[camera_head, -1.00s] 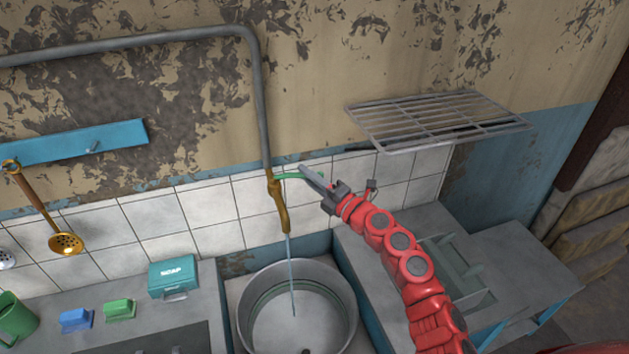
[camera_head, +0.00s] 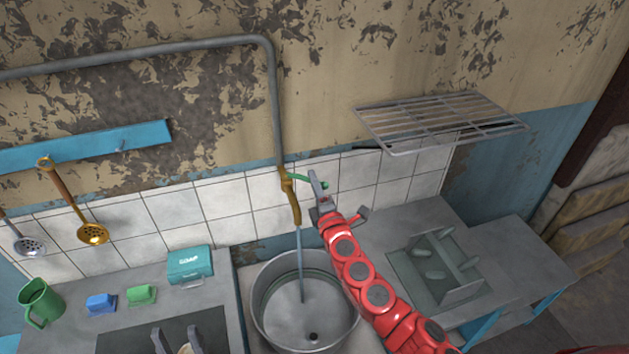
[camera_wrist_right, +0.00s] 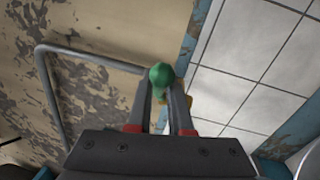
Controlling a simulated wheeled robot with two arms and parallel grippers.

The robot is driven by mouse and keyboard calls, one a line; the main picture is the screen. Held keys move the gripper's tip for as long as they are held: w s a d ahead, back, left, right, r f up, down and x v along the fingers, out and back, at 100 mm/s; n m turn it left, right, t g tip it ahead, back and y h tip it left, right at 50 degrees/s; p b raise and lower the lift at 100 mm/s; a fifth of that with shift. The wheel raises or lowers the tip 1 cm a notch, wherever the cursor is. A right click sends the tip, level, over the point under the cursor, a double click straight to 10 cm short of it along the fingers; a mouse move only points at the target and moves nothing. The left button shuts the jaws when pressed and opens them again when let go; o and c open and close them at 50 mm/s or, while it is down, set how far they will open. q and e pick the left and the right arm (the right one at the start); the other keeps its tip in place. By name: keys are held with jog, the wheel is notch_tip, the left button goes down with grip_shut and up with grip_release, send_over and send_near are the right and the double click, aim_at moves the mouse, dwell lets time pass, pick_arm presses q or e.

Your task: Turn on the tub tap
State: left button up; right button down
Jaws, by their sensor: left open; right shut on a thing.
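The tap has a brass spout (camera_head: 292,203) below a grey pipe, with a green handle (camera_head: 301,178) reaching out to the right. A thin stream of water (camera_head: 300,262) runs from the spout into the round metal tub (camera_head: 259,312). My right gripper (camera_head: 316,180) is at the handle's outer end. In the right wrist view the handle's green rounded end (camera_wrist_right: 161,75) sits between the fingers of my right gripper (camera_wrist_right: 162,92), which are shut on it. My left gripper (camera_head: 176,338) shows at the bottom edge, open, over the dark stove-like panel.
A wire rack (camera_head: 440,122) juts from the wall at the upper right. A soap box (camera_head: 190,264), green and blue blocks and a green mug (camera_head: 40,303) stand on the left counter. Ladles (camera_head: 92,233) hang on the left. A dish rack (camera_head: 435,268) lies right of the tub.

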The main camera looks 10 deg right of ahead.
jog(key=c, duration=0.8)
grip_release()
jog(key=shift+c, duration=0.2)
jog(key=s+d+f+b, duration=0.1)
jog(key=s+b, duration=0.1)
jog(key=s, duration=0.6)
jog(key=s+d+f+b, duration=0.1)
jog(key=s+b, duration=0.1)
jog(key=s, duration=0.7)
jog(key=shift+d+f, duration=0.15)
jog(key=shift+f, duration=0.1)
